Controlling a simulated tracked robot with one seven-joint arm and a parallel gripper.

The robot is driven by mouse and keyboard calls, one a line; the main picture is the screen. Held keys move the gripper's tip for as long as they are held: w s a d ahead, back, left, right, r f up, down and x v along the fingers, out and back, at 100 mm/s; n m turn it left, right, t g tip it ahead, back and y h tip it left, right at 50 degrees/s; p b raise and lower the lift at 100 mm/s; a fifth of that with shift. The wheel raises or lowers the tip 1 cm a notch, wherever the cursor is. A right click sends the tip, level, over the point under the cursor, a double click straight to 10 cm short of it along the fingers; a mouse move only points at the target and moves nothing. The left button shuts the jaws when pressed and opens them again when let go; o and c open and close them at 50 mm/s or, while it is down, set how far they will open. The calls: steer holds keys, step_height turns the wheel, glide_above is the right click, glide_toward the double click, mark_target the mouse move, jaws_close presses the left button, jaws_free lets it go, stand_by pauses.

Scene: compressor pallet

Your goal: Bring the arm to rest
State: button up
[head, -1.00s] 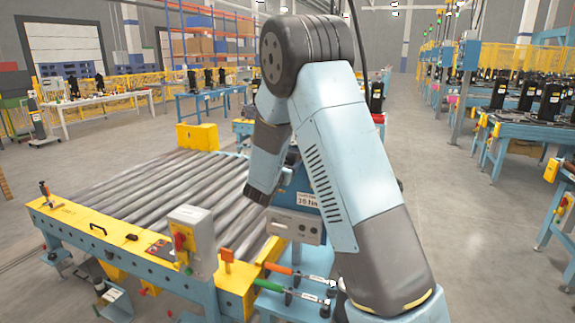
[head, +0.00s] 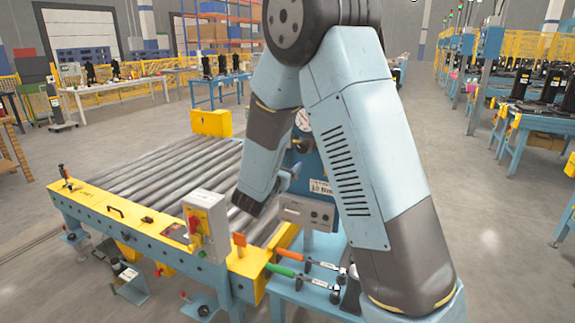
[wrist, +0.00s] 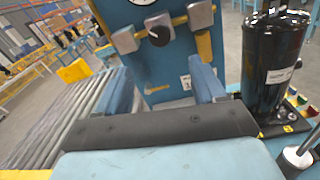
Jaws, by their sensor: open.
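My gripper (wrist: 161,90) shows in the wrist view with its two blue fingers spread apart and nothing between them. Beyond the fingers stands a blue panel (wrist: 158,72) with grey blocks and a dark knob; I cannot tell how far off it is. In the head view my arm is bent, its elbow high at the top edge and its forearm slanting down to the left over the near right part of the roller conveyor.
The roller conveyor (head: 170,183) has a yellow front rail with a grey switch box (head: 206,222). Clamps with orange and green handles (head: 285,270) lie right of it. A black cylinder (wrist: 272,65) stands right of my gripper. Open floor (head: 490,240) lies to the right.

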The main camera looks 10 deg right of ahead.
steer(key=s+d+r+m+g+h, duration=0.1)
steer(key=s+d+r+m+g, duration=0.3)
steer(key=s+d+m+g, duration=0.35)
steer(key=s+d+r+m+g, duration=0.4)
steer(key=s+d+m, duration=0.4)
steer(key=s, duration=0.3)
steer(key=s+a+r+m+y, duration=0.1)
steer(key=s+a+m+y, duration=0.1)
steer(key=s, duration=0.4)
steer(key=s+a+r+m+t+y, duration=0.1)
steer(key=s+a+m+y, duration=0.2)
steer(key=s+m+y, duration=0.2)
steer(key=s+a+r+m+t+y, duration=0.1)
steer(key=s+a+m+y, duration=0.1)
steer(key=s+m+y, duration=0.2)
steer(key=s+m, duration=0.1)
steer(key=s, duration=0.2)
steer(key=shift+s+a+r, duration=0.15)
steer(key=shift+a+r, duration=0.25)
stand_by(0.8)
